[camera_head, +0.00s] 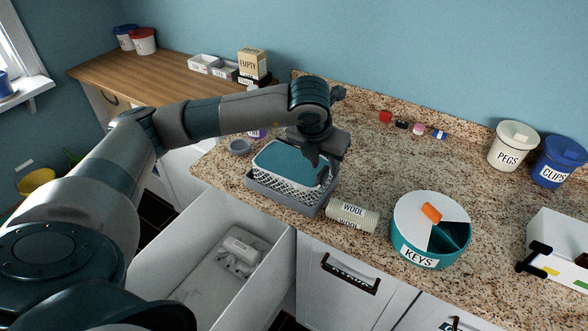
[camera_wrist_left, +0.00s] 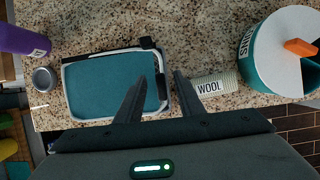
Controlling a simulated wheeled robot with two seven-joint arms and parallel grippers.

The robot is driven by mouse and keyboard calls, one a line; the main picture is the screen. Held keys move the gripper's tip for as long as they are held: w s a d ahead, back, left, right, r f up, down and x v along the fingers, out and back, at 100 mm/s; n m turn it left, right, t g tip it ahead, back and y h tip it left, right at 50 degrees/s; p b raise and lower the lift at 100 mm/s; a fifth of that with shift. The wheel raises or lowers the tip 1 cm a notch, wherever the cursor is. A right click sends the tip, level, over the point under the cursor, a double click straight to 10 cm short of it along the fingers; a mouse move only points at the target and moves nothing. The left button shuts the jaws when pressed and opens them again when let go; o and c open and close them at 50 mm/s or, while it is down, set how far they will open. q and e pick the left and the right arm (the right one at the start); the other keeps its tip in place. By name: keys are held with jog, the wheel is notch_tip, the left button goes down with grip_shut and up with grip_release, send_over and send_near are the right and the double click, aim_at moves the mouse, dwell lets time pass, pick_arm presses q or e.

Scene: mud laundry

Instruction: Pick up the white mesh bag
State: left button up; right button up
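No thing in view is plainly marked as the white mesh bag. A white container with a mesh-patterned side (camera_head: 282,186) and a teal top (camera_head: 285,161) sits in a grey tray (camera_head: 262,196) on the counter. In the left wrist view the teal top (camera_wrist_left: 108,85) fills most of its rim. A cream ribbed roll labelled WOOL (camera_head: 352,216) lies just right of the tray. My left gripper (camera_head: 322,168) is over the container's right end; in the wrist view its two fingers (camera_wrist_left: 159,76) are apart, either side of the right rim. Contact cannot be told. My right gripper is out of view.
An open drawer (camera_head: 185,234) below the counter holds a white item (camera_head: 238,252). A teal round KEYS box (camera_head: 430,235) stands right of the roll. PEGS (camera_head: 512,148) and CLIPS (camera_head: 557,163) tubs stand at the back right. A purple bottle (camera_wrist_left: 25,40) is left of the container.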

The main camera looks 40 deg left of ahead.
pick_arm(q)
jog(key=shift+w+f, duration=0.1)
jog(key=shift+f, duration=0.15)
grip_shut()
jog(key=shift+r, duration=0.1)
jog(key=shift+r, duration=0.15)
